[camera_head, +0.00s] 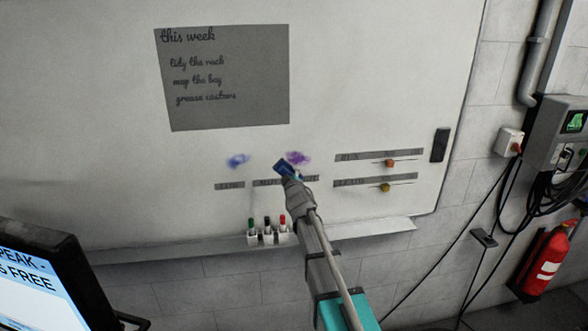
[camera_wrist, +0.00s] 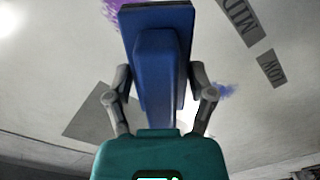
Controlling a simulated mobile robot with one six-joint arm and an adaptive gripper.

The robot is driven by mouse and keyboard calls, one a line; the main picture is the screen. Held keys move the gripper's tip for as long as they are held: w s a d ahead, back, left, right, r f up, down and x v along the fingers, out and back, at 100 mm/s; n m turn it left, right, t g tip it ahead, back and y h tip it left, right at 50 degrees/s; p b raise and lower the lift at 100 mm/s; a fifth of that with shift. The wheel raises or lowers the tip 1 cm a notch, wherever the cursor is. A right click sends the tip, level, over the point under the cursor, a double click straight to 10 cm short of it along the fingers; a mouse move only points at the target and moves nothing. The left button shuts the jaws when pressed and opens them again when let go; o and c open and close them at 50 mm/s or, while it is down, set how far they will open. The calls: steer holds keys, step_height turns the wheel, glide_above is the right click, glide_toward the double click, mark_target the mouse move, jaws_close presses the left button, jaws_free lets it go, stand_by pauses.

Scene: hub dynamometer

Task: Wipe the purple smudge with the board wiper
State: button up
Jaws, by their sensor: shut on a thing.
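The purple smudge (camera_head: 298,158) is on the whiteboard (camera_head: 380,100), right of and just above the wiper in the head view. In the wrist view part of the purple smudge (camera_wrist: 118,10) shows at the top, partly hidden behind the wiper. The blue board wiper (camera_head: 283,167) is in my gripper (camera_head: 292,180). In the wrist view my gripper (camera_wrist: 163,100) has its two fingers closed on either side of the wiper (camera_wrist: 158,50). The wiper is at or close to the board's surface; I cannot tell whether it touches.
A blue smudge (camera_head: 237,161) lies left of the wiper. Label strips (camera_head: 230,186) and sliders (camera_head: 390,163) are on the board nearby. Several markers (camera_head: 267,232) stand on the ledge (camera_head: 180,250) below. A grey note panel (camera_head: 225,80) is above. A black block (camera_head: 440,145) sits at right.

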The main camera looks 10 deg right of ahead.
mark_target(286, 159)
steer(key=shift+d+r, duration=0.15)
steer(key=shift+r, duration=0.05)
steer(key=shift+w, duration=0.2)
steer(key=shift+w, duration=2.85)
steer(key=shift+w, duration=0.9)
steer(key=shift+s, duration=0.1)
steer(key=shift+w+r+p, duration=0.2)
steer(key=shift+r+p, duration=0.1)
steer(key=shift+s, duration=0.15)
